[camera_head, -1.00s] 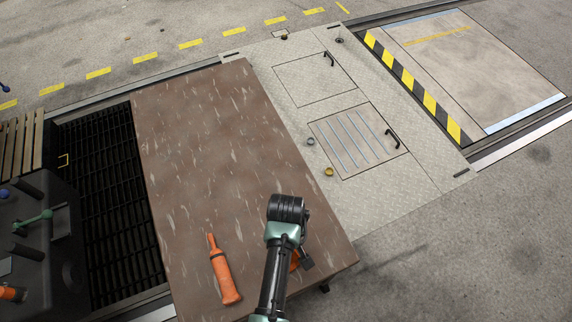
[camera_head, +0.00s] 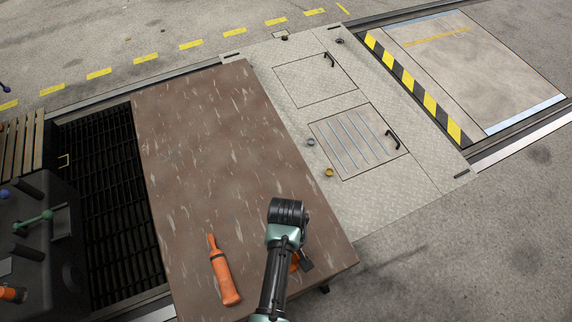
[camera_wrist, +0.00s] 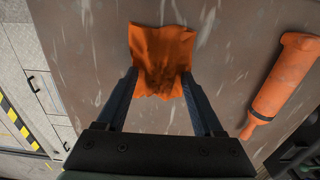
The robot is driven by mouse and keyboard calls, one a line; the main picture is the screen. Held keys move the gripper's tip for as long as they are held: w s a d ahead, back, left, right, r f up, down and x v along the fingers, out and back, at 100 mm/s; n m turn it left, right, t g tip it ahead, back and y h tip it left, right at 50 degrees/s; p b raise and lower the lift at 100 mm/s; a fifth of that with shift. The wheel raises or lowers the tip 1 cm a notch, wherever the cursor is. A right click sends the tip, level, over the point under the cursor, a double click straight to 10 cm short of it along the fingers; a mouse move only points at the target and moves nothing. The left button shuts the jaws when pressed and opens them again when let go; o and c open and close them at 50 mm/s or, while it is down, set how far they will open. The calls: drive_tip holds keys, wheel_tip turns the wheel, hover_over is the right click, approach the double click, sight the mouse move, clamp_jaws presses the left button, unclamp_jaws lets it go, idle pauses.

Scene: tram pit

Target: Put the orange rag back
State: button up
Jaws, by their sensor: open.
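The orange rag (camera_wrist: 161,58) lies crumpled on the brown table in the wrist view, at the far end of my gripper (camera_wrist: 160,78). My gripper is open, with one finger on each side of the rag's lower part. I cannot tell whether the fingers touch it. In the head view my arm covers most of the rag, and only a bit of orange (camera_head: 295,262) shows beside the wrist. My fingertips are hidden there.
An orange bottle-shaped tool (camera_head: 224,272) lies on the brown table (camera_head: 200,150), left of my arm. A dark slatted grate (camera_head: 105,190) and a dark box with levers (camera_head: 45,250) are at left. The table's far part is clear.

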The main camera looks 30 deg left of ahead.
drive_tip(key=shift+f, duration=0.2)
wheel_tip(320, 180, up, 13)
drive_tip(key=p, duration=0.2)
drive_tip(key=shift+s, duration=0.2)
drive_tip(key=shift+r, duration=0.1)
